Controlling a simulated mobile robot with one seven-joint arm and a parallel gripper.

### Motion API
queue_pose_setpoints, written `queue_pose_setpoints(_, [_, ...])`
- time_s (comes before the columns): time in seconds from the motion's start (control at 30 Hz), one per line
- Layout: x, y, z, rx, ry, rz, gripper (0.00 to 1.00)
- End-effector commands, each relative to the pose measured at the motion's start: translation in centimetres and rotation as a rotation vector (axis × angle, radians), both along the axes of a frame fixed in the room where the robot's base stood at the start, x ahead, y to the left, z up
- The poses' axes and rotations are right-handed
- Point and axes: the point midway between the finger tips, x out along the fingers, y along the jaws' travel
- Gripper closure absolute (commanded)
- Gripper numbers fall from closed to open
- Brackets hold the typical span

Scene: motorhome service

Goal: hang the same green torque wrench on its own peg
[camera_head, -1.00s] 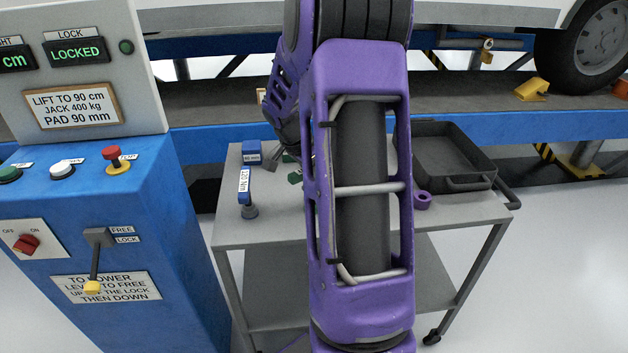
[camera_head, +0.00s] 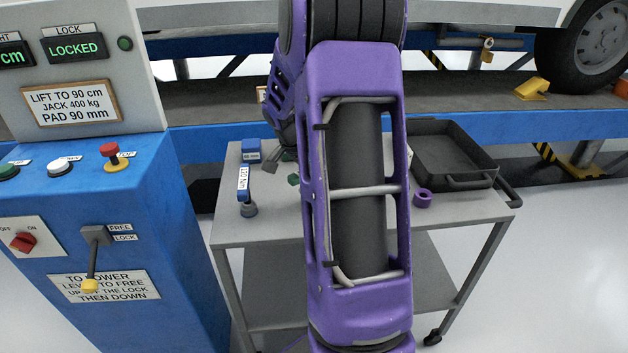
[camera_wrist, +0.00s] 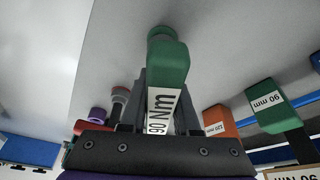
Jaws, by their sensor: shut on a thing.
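The green torque wrench (camera_wrist: 170,65) shows in the wrist view with a white "90 Nm" label on its handle. My gripper (camera_wrist: 163,100) is shut on it, with a dark finger on each side of the handle. The peg is not visible in either view.
The cart (camera_head: 275,228) holds a blue wrench (camera_head: 244,190), a blue block (camera_head: 251,150), a purple ring (camera_head: 422,199) and a dark tray (camera_head: 452,155). The blue control console (camera_head: 100,220) stands left.

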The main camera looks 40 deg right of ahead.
Motion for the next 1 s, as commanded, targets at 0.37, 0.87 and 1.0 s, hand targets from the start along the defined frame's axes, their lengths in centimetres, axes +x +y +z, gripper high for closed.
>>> queue_pose_setpoints(0.37, [0.0, 0.0, -1.2, 0.0, 0.0, 0.0, 1.0])
queue_pose_setpoints(0.87, [0.0, 0.0, -1.3, 0.0, 0.0, 0.0, 0.35])
queue_pose_setpoints(1.0, [0.0, 0.1, -1.0, 0.0, 0.0, 0.0, 0.35])
